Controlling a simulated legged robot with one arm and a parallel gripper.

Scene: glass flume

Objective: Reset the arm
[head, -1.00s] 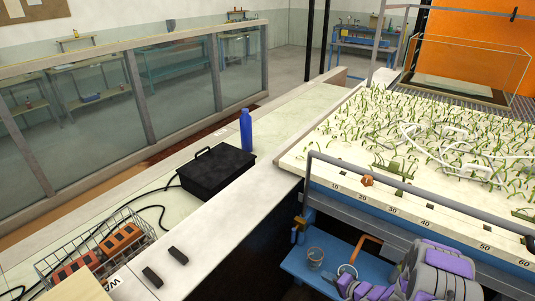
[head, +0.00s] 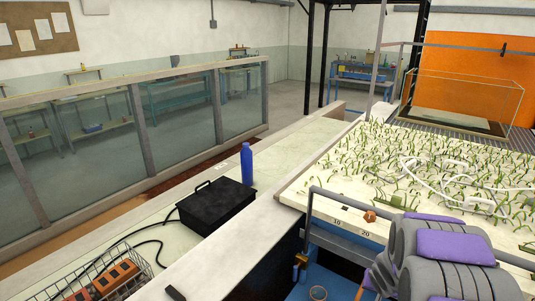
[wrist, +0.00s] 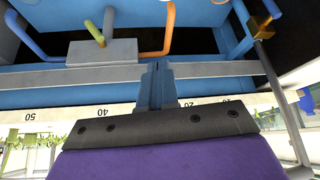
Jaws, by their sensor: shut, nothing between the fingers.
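My arm (head: 440,255), grey with purple pads, shows at the lower right of the head view, in front of the planted bed. The fingers are hidden in that view. In the wrist view my gripper (wrist: 158,68) is shut and empty, its two blue-grey fingers together. It points toward the blue frame (wrist: 60,78) below the numbered edge of the bed (wrist: 75,113). I cannot tell how far the fingers are from the frame.
A grey rail (head: 330,192) runs along the bed (head: 350,185). Orange and blue pipes (wrist: 168,30) lie beyond the fingers. A black case (head: 215,205), blue bottle (head: 247,165) and wire basket (head: 140,262) stand on the left ledge. A glass tank (head: 465,105) stands behind.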

